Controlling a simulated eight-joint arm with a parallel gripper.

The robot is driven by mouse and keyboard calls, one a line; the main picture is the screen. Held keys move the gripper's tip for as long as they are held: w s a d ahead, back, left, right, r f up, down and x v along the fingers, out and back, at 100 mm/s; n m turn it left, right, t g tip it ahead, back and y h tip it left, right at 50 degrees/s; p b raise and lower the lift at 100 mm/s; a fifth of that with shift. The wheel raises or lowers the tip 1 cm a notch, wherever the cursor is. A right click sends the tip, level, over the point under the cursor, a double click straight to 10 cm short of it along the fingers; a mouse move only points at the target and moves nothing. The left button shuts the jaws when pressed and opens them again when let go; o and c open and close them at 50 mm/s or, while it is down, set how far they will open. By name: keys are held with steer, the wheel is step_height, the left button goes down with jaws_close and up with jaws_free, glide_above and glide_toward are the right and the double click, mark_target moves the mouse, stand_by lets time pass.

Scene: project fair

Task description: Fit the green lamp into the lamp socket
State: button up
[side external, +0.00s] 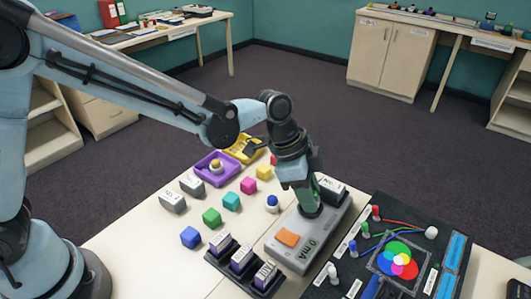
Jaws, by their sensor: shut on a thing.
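My gripper (308,191) points down over the far part of a grey tester box and is shut on the green lamp (317,186). Only a narrow green strip of the lamp shows between and beside the fingers. The grey tester (327,232) has an orange button and a display that seems to read 0 mA. A dark round spot (310,211) on its top, right under the gripper, looks like the lamp socket. The gripper covers much of it, so I cannot tell whether the lamp is touching, seated or just above.
A white box in a black holder (330,190) stands close behind the gripper. A black board (400,205) with coloured pegs, wires and discs lies to the right. Coloured cubes, a blue-and-white knob (272,203), a purple tray (204,170) and labelled blocks (241,259) are left.

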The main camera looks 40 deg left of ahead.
steer(key=shift+f, duration=0.45)
steer(key=o, duration=1)
steer(key=shift+o, duration=0.5)
steer(key=shift+s, duration=0.15)
steer(key=shift+d, duration=0.1)
steer(key=c, duration=0.4)
steer(key=shift+o, duration=0.5)
